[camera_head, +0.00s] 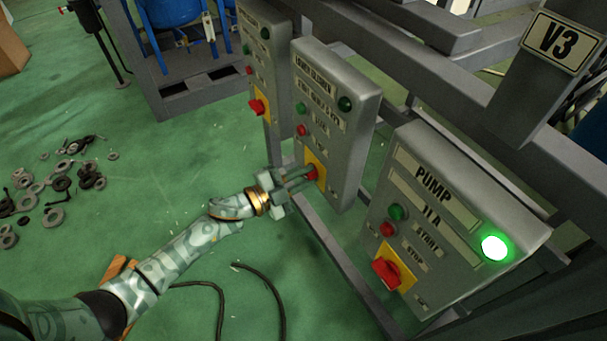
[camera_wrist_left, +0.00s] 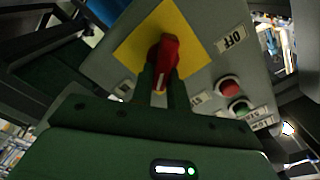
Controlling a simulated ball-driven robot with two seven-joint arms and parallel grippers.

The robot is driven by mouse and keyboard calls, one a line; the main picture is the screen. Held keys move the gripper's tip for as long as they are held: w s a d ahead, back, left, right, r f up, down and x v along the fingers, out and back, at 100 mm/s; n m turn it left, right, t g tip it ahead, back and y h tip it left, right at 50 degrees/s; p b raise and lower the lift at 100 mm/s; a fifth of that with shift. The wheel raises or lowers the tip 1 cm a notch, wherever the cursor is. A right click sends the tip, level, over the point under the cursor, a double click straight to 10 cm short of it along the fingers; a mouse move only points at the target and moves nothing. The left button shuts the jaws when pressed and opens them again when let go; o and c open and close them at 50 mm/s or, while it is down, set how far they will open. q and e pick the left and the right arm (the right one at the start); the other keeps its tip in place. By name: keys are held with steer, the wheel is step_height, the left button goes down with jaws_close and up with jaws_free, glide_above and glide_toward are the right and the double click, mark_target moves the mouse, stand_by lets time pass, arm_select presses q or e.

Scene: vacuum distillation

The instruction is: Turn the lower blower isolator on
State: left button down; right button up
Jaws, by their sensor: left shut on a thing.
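The lower blower control box (camera_head: 337,110) is the middle one of three grey boxes in the head view. Its isolator is a red knob (camera_head: 311,173) on a yellow plate (camera_head: 318,160) near the bottom. My left gripper (camera_head: 303,177) reaches it from the left and is shut on the knob. In the left wrist view the red knob (camera_wrist_left: 167,62) stands between the two fingers, over the yellow plate (camera_wrist_left: 190,28). An OFF label (camera_wrist_left: 232,39) shows beside the plate. My right gripper is not in view.
The pump box (camera_head: 450,215), with a lit green lamp (camera_head: 495,247) and its own red isolator (camera_head: 386,272), stands at the right. Another box (camera_head: 262,50) stands behind. Metal frame rails run around the boxes. Loose rings (camera_head: 75,172) and a black cable (camera_head: 270,285) lie on the green floor.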

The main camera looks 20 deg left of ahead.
arm_select(q)
steer(key=shift+s+f+m, duration=0.1)
steer(key=shift+f+m, duration=0.2)
steer(key=shift+m, duration=0.6)
steer(key=shift+d+f+m+b, duration=0.1)
steer(key=shift+m+b, duration=0.2)
steer(key=shift+m, duration=0.6)
steer(key=shift+a+f+m+b, duration=0.1)
steer(key=shift+m+b, duration=0.15)
steer(key=shift+m, duration=0.65)
steer(key=shift+d+f+m+b, duration=0.1)
steer(key=shift+m+b, duration=0.2)
steer(key=shift+m, duration=0.6)
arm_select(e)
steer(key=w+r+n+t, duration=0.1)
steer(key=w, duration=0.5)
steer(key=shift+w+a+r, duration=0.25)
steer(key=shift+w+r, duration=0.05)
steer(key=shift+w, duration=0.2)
arm_select(q)
steer(key=c, duration=1.4)
jaws_free()
steer(key=shift+o, duration=0.2)
steer(key=shift+s+r, duration=0.1)
